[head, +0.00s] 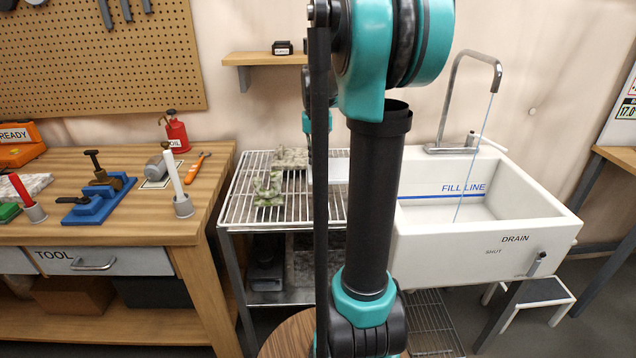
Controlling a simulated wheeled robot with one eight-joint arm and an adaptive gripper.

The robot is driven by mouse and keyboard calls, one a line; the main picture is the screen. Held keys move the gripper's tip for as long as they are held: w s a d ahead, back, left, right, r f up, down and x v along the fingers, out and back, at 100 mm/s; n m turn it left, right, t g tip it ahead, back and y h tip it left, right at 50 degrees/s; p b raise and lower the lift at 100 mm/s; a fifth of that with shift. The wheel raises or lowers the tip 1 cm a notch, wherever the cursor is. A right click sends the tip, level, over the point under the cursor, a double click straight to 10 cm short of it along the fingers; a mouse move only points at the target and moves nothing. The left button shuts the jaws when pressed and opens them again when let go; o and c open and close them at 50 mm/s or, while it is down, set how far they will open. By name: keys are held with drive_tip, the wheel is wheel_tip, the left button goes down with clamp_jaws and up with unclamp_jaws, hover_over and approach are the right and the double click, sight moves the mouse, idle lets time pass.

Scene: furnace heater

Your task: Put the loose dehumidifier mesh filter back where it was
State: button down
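I cannot pick out the mesh filter or the dehumidifier for certain. A pale flat piece (338,165) lies on the wire rack (236,206), partly hidden behind my arm; I cannot tell what it is. A dark boxy object (266,262) stands on the shelf under the rack, too shaded to identify. My teal and black arm stands across the middle of the head view, covering the right side of the rack. Part of my arm also shows behind it, over the rack. My gripper's fingertips do not show.
Crumpled green-grey cloths (268,190) lie on the rack. A white sink (480,235) with a tap stands right of it. The wooden workbench (110,212) at left holds tools and a red oil can (177,133). A small wall shelf (262,59) hangs behind. A white step stool (545,292) stands below the sink.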

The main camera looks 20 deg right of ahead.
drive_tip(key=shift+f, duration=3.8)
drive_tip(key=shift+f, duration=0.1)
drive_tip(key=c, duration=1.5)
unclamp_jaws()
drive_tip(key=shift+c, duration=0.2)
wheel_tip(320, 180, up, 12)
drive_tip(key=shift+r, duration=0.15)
